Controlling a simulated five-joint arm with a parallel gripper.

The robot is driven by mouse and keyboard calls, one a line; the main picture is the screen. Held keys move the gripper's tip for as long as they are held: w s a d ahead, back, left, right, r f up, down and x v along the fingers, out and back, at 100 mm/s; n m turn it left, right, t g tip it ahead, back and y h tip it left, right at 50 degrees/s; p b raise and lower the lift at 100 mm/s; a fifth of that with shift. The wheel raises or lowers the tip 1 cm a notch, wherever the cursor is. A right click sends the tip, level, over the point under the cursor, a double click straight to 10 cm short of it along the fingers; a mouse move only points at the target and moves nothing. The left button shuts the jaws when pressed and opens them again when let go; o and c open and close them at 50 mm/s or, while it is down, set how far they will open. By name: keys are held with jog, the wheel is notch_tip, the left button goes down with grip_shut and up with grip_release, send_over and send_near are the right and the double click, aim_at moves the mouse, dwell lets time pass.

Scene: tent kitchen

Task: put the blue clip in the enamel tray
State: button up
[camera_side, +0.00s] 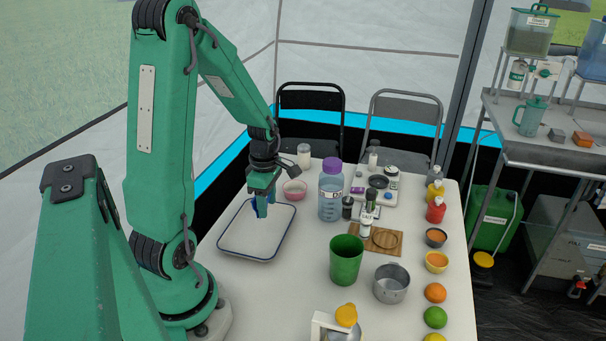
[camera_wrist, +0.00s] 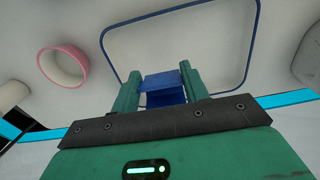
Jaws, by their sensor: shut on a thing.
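The blue clip (camera_wrist: 163,86) is between the two green fingers of my gripper (camera_wrist: 160,80) in the wrist view. In the side view my gripper (camera_side: 261,203) points down, shut on the clip (camera_side: 260,208), over the enamel tray. The enamel tray (camera_side: 232,246) is white with a dark blue rim and lies on the left part of the table. In the wrist view the tray (camera_wrist: 225,40) lies beyond the clip. The clip appears above the tray floor; the exact gap is hard to tell. No other thing shows in the tray.
A pink bowl (camera_side: 294,190) stands just beyond the tray's far edge. A purple-capped bottle (camera_side: 330,195) stands to its right. A green cup (camera_side: 346,260) and a metal pot (camera_side: 391,284) stand nearer the front. Fruit and small bowls line the table's right edge.

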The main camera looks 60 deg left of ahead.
jog(key=shift+f, duration=1.75)
jog(key=o, duration=0.9)
jog(key=shift+f, duration=0.1)
jog(key=shift+o, duration=0.2)
notch_tip(320, 180, up, 12)
jog(key=shift+w+d, duration=0.2)
jog(key=shift+d, duration=0.05)
